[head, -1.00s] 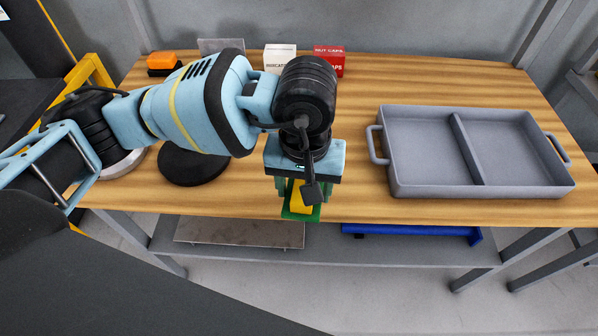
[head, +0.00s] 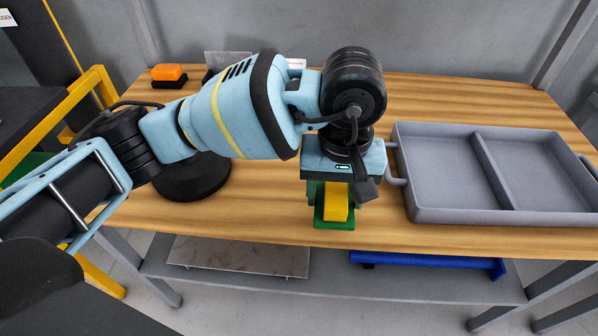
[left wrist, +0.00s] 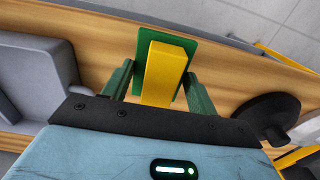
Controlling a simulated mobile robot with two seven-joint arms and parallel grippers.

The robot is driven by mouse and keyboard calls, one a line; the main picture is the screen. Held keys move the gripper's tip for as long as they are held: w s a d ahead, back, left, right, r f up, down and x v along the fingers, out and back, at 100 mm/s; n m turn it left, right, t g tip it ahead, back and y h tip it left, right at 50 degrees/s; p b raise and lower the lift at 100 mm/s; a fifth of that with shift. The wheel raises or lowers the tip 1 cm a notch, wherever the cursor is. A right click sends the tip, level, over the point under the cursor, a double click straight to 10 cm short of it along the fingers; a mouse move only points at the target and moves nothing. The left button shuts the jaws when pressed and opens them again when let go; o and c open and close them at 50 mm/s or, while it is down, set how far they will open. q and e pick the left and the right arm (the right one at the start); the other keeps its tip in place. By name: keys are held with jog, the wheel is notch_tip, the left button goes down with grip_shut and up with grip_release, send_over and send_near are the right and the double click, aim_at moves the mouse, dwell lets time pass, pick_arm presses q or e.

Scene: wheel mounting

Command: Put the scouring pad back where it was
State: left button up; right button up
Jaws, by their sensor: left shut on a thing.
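The scouring pad (head: 334,222) is a flat green pad with a yellow block on top. It is at the front of the wooden table, left of the grey tray. My left gripper (head: 335,200) points down over it, shut on the yellow block. In the left wrist view the two green fingers (left wrist: 158,82) stand on either side of the block, with the green pad (left wrist: 181,43) showing beyond them. I cannot tell whether the pad touches the tabletop. My right gripper is not in view.
A grey two-compartment tray (head: 437,215) stands on the right. A black disc (head: 190,182) lies on the left, partly under my arm. An orange-and-black object (head: 169,73) is at the back left. A white box (head: 297,63) is mostly hidden behind my arm.

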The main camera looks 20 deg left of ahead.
pick_arm(q)
send_over(299, 185)
jog(key=shift+s+d+f, duration=0.1)
jog(key=shift+f, duration=2.15)
jog(key=shift+f, duration=0.2)
jog(key=o, duration=1.1)
jog(key=shift+r, duration=0.15)
notch_tip(299, 185, up, 12)
jog(key=shift+r+p, duration=0.1)
jog(key=shift+p, duration=0.35)
